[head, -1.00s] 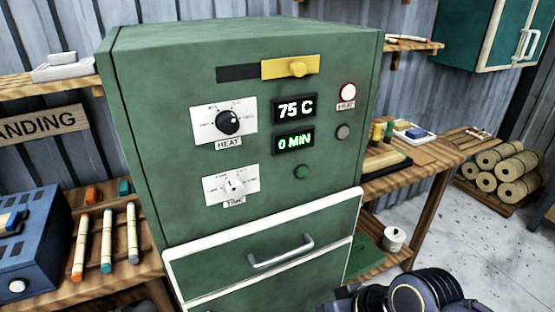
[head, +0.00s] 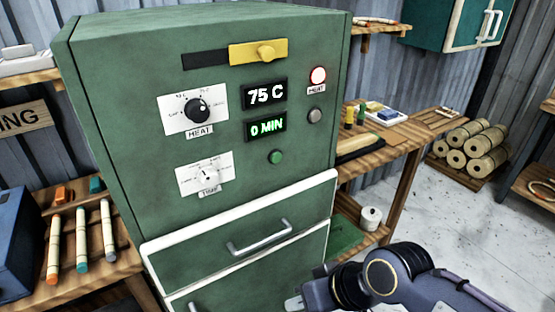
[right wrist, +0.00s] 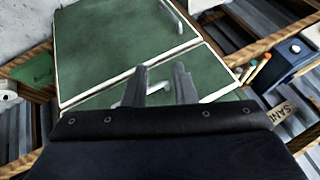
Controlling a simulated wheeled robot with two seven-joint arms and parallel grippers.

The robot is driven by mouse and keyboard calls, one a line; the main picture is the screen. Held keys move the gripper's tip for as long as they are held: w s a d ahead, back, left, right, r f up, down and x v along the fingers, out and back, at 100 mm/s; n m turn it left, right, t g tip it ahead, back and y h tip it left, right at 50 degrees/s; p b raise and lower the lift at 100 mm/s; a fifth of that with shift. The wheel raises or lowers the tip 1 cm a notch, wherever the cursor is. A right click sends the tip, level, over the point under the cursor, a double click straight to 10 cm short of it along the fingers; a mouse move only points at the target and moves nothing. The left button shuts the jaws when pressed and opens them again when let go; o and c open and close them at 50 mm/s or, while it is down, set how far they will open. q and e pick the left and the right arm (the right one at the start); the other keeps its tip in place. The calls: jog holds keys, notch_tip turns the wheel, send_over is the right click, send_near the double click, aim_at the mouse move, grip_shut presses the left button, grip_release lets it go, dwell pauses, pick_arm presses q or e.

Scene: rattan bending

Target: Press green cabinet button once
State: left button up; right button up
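The green cabinet (head: 110,120) stands in front of me. Its small round green button (head: 276,157) sits on the front panel, below the "0 MIN" display (head: 267,128) and right of the time dial (head: 207,176). The "75 C" display (head: 265,94) is above. My right gripper (head: 294,303) is low in the head view, below and apart from the button, partly cut off by the frame. In the right wrist view its two fingers (right wrist: 161,76) are apart with nothing between them, in front of the cabinet's lower drawers. My left gripper is not in view.
A drawer handle (head: 260,238) sticks out below the button. A heat dial (head: 197,111), a lit heat lamp (head: 318,76), a grey button (head: 315,115) and a yellow slider (head: 262,53) share the panel. Wooden benches stand on both sides; rattan rolls (head: 472,147) lie at right.

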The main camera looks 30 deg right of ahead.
grip_shut()
dwell(1.3)
